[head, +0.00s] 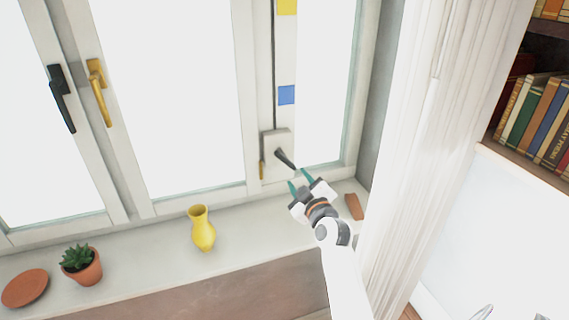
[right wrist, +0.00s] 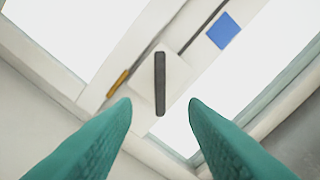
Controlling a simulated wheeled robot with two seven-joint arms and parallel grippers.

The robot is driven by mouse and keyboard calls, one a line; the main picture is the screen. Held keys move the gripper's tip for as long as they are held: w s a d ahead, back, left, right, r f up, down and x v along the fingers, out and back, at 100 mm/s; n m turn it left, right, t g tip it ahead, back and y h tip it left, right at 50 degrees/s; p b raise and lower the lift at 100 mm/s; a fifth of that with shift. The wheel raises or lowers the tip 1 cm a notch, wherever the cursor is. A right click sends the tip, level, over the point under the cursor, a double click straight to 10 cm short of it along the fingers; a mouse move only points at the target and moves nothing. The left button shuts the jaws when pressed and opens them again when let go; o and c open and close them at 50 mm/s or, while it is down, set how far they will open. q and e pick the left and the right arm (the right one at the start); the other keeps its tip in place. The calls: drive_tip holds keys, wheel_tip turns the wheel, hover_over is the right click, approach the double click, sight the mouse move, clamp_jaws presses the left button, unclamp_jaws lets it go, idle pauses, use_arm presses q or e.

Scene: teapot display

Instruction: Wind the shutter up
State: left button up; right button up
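A white winder box (head: 270,142) is fixed on the right window post, with a dark crank or lever (head: 285,159) sticking out from it. A dark cord or strap (head: 273,70) runs up from the box. In the right wrist view the dark lever (right wrist: 160,83) stands nearly upright in the picture, on the pale box (right wrist: 178,75). My right gripper (head: 301,180) is open and empty, just below and right of the lever, with its teal fingers pointing at it. In the right wrist view the lever lies between and beyond the fingertips, apart from them. My left gripper is out of view.
A yellow vase (head: 202,230), a potted succulent (head: 82,265), a terracotta saucer (head: 25,287) and a terracotta piece (head: 354,206) stand on the sill. Yellow (head: 287,6) and blue (head: 286,95) squares mark the post. A white curtain (head: 425,130) hangs at right.

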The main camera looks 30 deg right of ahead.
sight(288, 163)
drive_tip(key=x, duration=1.2)
drive_tip(key=shift+p, duration=0.4)
clamp_jaws()
